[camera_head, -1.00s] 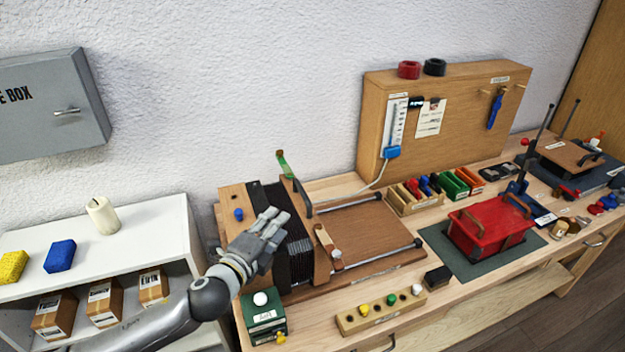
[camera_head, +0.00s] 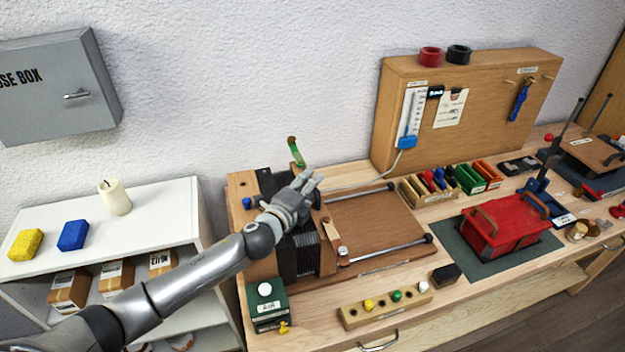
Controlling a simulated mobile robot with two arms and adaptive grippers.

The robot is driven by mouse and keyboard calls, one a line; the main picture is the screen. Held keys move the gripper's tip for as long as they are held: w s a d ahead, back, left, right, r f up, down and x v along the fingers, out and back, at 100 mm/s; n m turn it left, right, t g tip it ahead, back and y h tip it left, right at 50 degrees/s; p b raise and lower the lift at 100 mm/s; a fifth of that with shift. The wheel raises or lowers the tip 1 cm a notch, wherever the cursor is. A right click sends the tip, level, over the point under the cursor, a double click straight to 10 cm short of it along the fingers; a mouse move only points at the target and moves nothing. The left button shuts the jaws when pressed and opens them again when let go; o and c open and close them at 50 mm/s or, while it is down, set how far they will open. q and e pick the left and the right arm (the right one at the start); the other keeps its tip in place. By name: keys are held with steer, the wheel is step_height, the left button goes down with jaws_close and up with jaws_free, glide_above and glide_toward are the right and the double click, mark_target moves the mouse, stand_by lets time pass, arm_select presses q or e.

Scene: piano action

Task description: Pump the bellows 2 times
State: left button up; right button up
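The bellows (camera_head: 300,259) has black pleats between wooden boards and stands at the left end of the workbench. Its rails run to the right over a brown wooden board (camera_head: 375,228). My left gripper (camera_head: 308,184) is over the top of the bellows, at its moving board's handle, which it mostly hides. The fingers point up and right. I cannot tell whether they are closed around the handle. My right gripper is not in view.
A green AIR box (camera_head: 268,308) and a block with coloured knobs (camera_head: 385,305) stand in front of the bellows. A red box (camera_head: 505,226) sits on a dark mat at right. A wooden panel (camera_head: 465,110) stands behind. A white shelf (camera_head: 150,208) is at left.

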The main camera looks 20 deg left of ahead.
arm_select(q)
steer(key=shift+x, duration=0.9)
steer(key=shift+s, duration=0.1)
jaws_close()
